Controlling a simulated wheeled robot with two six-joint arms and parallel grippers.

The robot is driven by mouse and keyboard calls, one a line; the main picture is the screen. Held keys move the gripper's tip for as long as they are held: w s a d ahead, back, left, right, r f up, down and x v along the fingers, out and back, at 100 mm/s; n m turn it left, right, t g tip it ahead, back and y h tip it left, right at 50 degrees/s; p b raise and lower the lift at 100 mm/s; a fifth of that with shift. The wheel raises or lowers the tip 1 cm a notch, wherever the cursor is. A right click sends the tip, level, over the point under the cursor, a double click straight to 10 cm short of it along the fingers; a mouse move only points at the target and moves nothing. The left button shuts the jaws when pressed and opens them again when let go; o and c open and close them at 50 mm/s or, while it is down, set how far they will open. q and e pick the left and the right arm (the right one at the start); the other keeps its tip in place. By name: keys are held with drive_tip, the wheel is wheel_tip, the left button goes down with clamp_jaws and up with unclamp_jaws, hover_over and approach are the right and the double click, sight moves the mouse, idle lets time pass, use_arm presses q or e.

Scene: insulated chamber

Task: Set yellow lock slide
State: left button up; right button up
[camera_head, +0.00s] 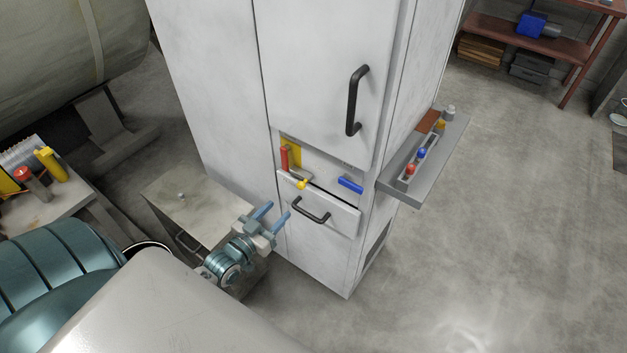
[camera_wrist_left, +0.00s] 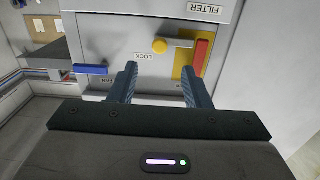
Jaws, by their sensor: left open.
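The yellow lock slide knob (camera_head: 302,184) sits on the white cabinet's front, just above the drawer and below the red handle. In the left wrist view the yellow knob (camera_wrist_left: 159,46) is at the left end of a grey bar, near an upside-down LOCK label (camera_wrist_left: 147,57). My left gripper (camera_head: 279,209) is open and empty, in front of the cabinet, left of and below the knob. In the left wrist view the fingers (camera_wrist_left: 159,69) are spread apart, with the knob beyond the gap. My right gripper is not in view.
A red handle (camera_head: 285,158) on a yellow plate (camera_head: 295,150) is beside the knob. A blue handle (camera_head: 350,185) is to its right. Black handles are on the drawer (camera_head: 311,214) and door (camera_head: 355,100). A grey shelf (camera_head: 440,160) juts from the cabinet's right side.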

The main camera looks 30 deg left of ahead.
sight(299, 187)
use_arm(q)
drive_tip(key=w, duration=0.2)
drive_tip(key=w+b, duration=0.1)
drive_tip(key=w, duration=0.4)
drive_tip(key=shift+w+d+r+b, duration=0.15)
drive_tip(key=shift+w+d+b, duration=0.15)
drive_tip(key=shift+w+b, duration=0.1)
drive_tip(key=w+b, duration=0.2)
drive_tip(key=b, duration=0.3)
drive_tip(key=shift+w+d, duration=0.1)
drive_tip(key=shift+w, duration=0.1)
drive_tip(key=shift+r+b, duration=0.1)
drive_tip(key=shift+b, duration=0.25)
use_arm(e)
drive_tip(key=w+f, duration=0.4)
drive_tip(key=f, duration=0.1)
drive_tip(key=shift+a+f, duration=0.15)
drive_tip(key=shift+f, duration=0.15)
use_arm(q)
clamp_jaws()
